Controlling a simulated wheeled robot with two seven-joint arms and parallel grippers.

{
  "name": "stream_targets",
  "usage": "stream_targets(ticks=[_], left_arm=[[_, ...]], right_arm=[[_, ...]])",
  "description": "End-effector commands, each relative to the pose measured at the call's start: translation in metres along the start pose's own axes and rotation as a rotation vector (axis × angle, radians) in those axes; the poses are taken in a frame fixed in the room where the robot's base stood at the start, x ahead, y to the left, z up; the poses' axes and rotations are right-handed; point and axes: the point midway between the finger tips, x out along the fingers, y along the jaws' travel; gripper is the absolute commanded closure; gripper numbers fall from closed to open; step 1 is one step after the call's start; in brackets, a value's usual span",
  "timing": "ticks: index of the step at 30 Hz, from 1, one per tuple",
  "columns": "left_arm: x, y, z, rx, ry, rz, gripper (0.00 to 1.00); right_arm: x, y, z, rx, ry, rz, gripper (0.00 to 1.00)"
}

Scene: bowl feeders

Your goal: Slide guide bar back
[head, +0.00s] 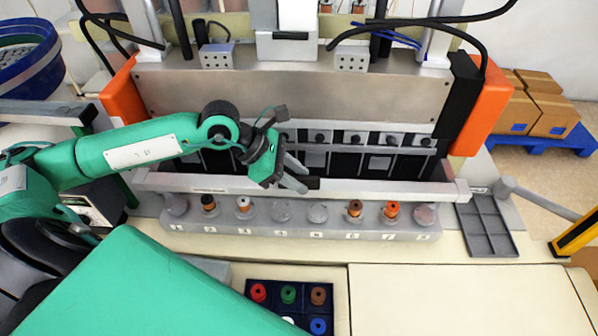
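The guide bar (393,194) is a long silver bar. It runs left to right across the front of the machine, behind the row of numbered cups. My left gripper (304,179) is at the middle of the bar, coming in from the left. Its two grey fingers show apart, with a gap between them. The fingertips are at or just above the bar, by a small dark piece (313,183). I cannot tell whether they touch it. The gripper hides part of the bar and the slots behind. My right gripper is not in view.
The grey cup row (281,212) in front of the bar holds several spools. A dark tray (487,229) lies at the right, and a dark box of coloured spools (288,294) is at the bottom. Orange end blocks (482,108) flank the machine.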

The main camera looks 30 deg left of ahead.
Motion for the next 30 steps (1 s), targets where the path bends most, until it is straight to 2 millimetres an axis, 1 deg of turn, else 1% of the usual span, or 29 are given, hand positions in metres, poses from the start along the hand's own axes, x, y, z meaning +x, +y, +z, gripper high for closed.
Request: stream_targets(ticks=[4,12,13,18,24,26,29,30], left_arm=[[0.006,0.0,0.001,0.001,-0.001,0.0,0.65],[0.007,0.0,0.0,0.001,0.0,0.0,0.65],[0.007,0.0,0.0,0.001,0.0,0.0,0.67],[0.007,0.0,0.0,0.001,0.0,0.0,1.0],[0.007,0.0,0.0,0.001,0.0,0.0,1.0],[0.008,0.003,-0.001,0.0,0.0,0.002,1.0],[0.011,0.016,-0.003,0.0,0.0,0.005,1.0],[0.012,0.025,-0.004,-0.001,0.0,0.007,1.0]], right_arm=[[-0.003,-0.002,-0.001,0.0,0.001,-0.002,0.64],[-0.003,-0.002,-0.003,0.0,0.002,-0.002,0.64],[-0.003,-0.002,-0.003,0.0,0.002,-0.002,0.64],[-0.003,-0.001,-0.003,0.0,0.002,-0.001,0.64],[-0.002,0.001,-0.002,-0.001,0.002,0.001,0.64],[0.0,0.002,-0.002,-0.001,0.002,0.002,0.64],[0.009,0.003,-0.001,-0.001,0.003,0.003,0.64],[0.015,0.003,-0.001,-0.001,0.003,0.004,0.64]])
